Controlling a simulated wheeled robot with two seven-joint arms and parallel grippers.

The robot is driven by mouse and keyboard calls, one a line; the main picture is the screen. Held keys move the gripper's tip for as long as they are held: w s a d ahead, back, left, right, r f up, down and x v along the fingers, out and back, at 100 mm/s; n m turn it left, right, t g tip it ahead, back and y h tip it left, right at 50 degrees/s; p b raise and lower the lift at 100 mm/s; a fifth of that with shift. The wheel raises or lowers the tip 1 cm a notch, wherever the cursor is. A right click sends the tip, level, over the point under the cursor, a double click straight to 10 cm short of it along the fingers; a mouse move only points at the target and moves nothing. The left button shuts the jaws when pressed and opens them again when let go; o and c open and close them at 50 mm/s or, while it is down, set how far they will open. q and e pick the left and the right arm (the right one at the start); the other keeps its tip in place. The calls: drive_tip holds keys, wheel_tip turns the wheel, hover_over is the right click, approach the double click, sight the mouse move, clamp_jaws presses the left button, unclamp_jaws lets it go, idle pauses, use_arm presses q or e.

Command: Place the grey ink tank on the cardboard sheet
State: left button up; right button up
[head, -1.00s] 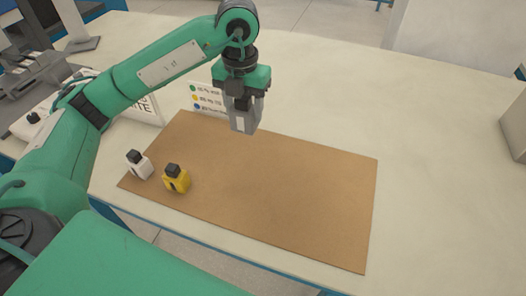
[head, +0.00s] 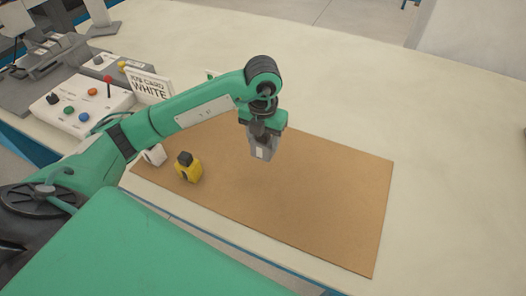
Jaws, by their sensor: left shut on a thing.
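My left gripper (head: 261,130) is shut on the grey ink tank (head: 263,149), which hangs upright below the fingers. The tank appears to be above the middle of the cardboard sheet (head: 310,205); I cannot tell exactly how large the gap is. The brown cardboard sheet lies flat on the table. A yellow ink tank (head: 189,172) with a dark cap stands on the sheet's left part. A white ink tank (head: 156,156) stands beside it near the sheet's left edge, partly hidden by my left arm. My right gripper is not in view.
A control box (head: 82,101) with coloured buttons and a red-topped lever stands at the left. Behind my arm is a sign reading WHITE (head: 151,87). The right part of the sheet and the table (head: 440,140) beyond it are clear.

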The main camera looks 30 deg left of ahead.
sight(263, 153)
use_arm(q)
wheel_tip(263, 153, down, 2)
wheel_tip(263, 153, down, 3)
drive_tip(key=shift+f, duration=0.4)
drive_tip(key=o, duration=1.1)
drive_tip(key=shift+c, duration=0.2)
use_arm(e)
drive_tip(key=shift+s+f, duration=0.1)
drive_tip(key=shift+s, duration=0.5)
use_arm(q)
drive_tip(key=shift+r, duration=0.15)
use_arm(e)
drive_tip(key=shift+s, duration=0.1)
